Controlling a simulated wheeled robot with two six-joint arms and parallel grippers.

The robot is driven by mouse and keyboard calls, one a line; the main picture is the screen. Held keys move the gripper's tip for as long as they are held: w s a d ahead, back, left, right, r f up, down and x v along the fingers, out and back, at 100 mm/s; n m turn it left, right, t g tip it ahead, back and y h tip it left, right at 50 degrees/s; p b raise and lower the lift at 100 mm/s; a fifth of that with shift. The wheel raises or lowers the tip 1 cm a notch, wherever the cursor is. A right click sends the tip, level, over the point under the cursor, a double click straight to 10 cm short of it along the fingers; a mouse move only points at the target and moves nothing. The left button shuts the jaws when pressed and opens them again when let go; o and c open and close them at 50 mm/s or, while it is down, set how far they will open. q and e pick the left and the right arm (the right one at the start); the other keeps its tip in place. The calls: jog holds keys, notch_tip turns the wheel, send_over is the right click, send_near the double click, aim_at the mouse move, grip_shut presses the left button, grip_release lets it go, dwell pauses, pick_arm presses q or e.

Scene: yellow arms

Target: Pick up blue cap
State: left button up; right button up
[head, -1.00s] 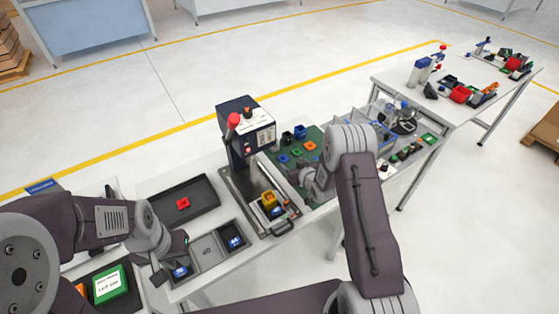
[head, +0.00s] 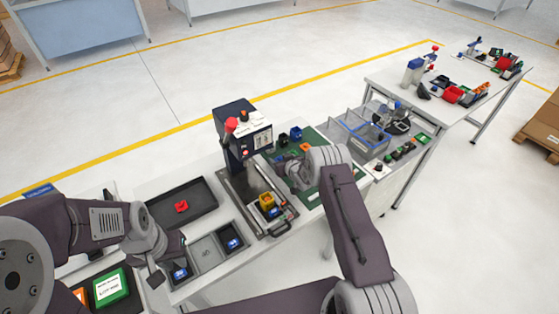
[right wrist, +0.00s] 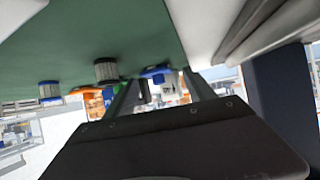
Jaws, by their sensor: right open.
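The blue cap (right wrist: 155,72) shows in the right wrist view at the edge of the green mat (right wrist: 60,35). It lies between the fingertips of my right gripper (right wrist: 162,78), which is open, with no visible contact. In the head view my right gripper (head: 293,176) is low over the green mat (head: 322,134) and hides the cap. My left gripper (head: 170,266) hangs by the grey bins at the lower left, beside a blue part (head: 180,272); its jaw opening is unclear.
A blue block (head: 295,133) and an orange ring (head: 305,147) sit near my right gripper. A black tray (head: 205,192) holds a red part (head: 181,207). A clear-walled bin (head: 362,130) stands right.

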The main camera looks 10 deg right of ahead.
grip_shut()
jog(key=r, duration=0.3)
jog(key=r+b, duration=0.1)
jog(key=shift+s+d+r, duration=0.15)
jog(key=shift+d+r, duration=0.1)
jog(key=shift+d, duration=0.1)
jog(key=s+d+r+b, duration=0.1)
jog(key=s+d+r, duration=0.5)
jog(key=s+d, duration=0.1)
jog(key=shift+d+r, duration=0.25)
jog(key=shift+d, duration=0.6)
